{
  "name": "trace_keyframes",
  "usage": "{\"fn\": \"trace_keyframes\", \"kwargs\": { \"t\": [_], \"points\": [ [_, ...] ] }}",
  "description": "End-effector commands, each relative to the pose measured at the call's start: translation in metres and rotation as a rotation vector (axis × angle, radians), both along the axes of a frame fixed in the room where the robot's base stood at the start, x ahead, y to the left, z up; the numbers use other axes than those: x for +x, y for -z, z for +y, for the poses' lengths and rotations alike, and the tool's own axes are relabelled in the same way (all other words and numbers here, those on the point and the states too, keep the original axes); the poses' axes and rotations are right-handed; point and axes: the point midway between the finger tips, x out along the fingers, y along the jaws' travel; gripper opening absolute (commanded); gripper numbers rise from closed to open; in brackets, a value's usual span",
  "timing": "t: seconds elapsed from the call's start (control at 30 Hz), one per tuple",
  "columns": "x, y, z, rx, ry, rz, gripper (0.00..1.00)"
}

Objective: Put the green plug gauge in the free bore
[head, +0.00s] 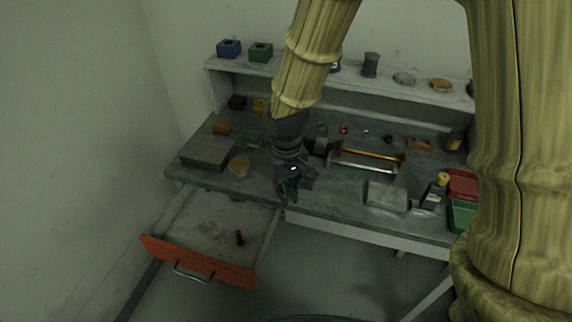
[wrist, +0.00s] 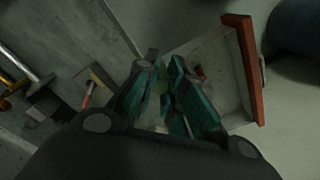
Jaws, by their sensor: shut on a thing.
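My gripper (head: 288,190) is above the front edge of the bench, beside the open drawer, pointing down. In the wrist view its teal fingers (wrist: 166,88) are closed around a small pale greenish thing (wrist: 161,92), which looks like the green plug gauge; the fingers hide most of it. In the head view I cannot make out the held thing. A flat grey block (head: 208,152) lies on the left of the bench, and a pale grey block (head: 387,196) lies at the right front. I cannot make out a free bore in either view.
The drawer (head: 200,262) with an orange front is pulled out; a small red-brown piece (head: 239,238) is inside. A raised shelf (head: 330,80) runs behind.

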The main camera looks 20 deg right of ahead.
Motion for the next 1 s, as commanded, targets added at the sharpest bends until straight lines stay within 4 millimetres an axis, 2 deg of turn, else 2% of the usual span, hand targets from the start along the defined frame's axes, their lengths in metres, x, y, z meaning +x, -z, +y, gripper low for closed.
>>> {"fn": "trace_keyframes", "kwargs": {
  "t": [0.1,0.6,0.77,1.0],
  "points": [
    [0.024,-0.001,-0.007,0.002,0.003,0.0,0.0],
    [0.113,0.008,-0.036,0.001,0.003,0.001,0.0],
    [0.129,0.011,-0.041,0.001,0.001,0.0,0.0],
    [0.132,0.017,-0.043,0.0,0.001,0.001,0.0]
  ]
}}
